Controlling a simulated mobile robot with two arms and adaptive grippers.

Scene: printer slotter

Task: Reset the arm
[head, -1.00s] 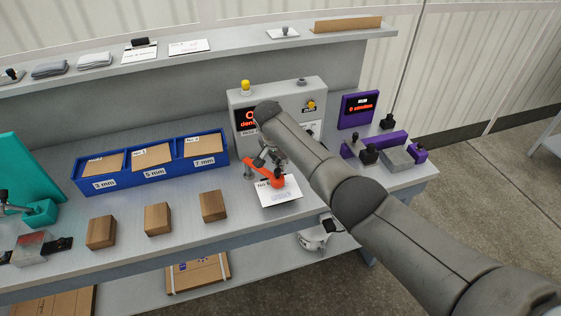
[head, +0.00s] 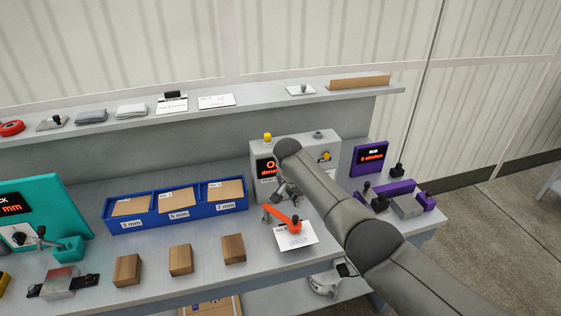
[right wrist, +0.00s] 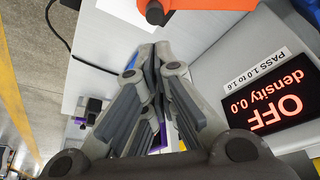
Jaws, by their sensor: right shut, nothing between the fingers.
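My right arm reaches in from the lower right of the head view. My right gripper (head: 285,194) is over the bench in front of the grey machine, partly hidden by its own arm. In the right wrist view the gripper (right wrist: 152,50) has its fingers together with nothing between them. An orange lever (head: 283,219) stands on the bench close below the gripper; in the right wrist view its orange part (right wrist: 195,4) is at the top edge, beyond the fingertips. I cannot tell from these views whether they touch. My left gripper is not in view.
The grey machine (head: 300,150) shows "OFF, density 0.0" on its display (right wrist: 268,112). A white card (head: 297,237) lies by the lever. A blue bin (head: 175,214), several wooden blocks (head: 181,260), a teal device (head: 35,205) and a purple device (head: 400,188) stand on the bench.

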